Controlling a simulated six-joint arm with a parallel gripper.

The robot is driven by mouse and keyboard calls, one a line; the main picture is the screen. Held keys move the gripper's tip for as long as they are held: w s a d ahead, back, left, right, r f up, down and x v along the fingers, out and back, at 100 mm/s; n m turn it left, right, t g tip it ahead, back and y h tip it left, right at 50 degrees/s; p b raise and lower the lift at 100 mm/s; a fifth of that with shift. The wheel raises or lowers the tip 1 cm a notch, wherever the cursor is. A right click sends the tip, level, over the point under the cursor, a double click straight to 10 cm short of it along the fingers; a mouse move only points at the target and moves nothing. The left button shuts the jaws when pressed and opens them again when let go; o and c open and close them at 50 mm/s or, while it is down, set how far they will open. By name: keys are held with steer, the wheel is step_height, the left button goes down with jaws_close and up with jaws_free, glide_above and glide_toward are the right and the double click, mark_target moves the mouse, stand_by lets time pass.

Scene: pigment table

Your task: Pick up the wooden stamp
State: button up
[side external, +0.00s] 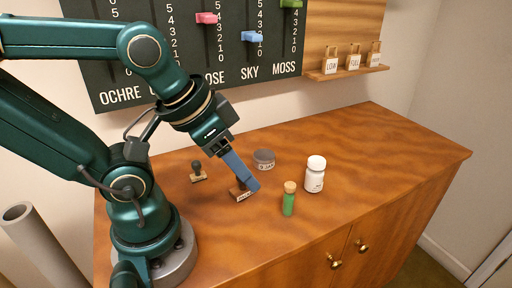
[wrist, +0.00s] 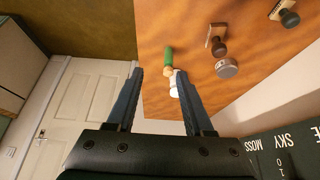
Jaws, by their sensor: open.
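Two stamps with dark knob handles stand on the table. One wooden stamp (side external: 240,194) has a reddish-brown base with a pale label. In the side view my gripper's blue finger hides its upper part. The other stamp (side external: 198,175) has a lighter base and stands to its left. Both also show at upper right in the wrist view, the nearer stamp (wrist: 217,41) and the farther stamp (wrist: 288,16). My gripper (wrist: 159,74) is open, with nothing held between its fingers. In the wrist view both stamps lie to the right of the fingers, not between them.
A grey labelled tin (side external: 264,158) is behind the gripper. A green corked vial (side external: 288,203) and a white bottle (side external: 315,178) stand to its right. A dark slider board (side external: 150,80) is on the wall. The table's right side (side external: 400,150) is clear.

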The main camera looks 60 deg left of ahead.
steer(key=shift+o, duration=0.9)
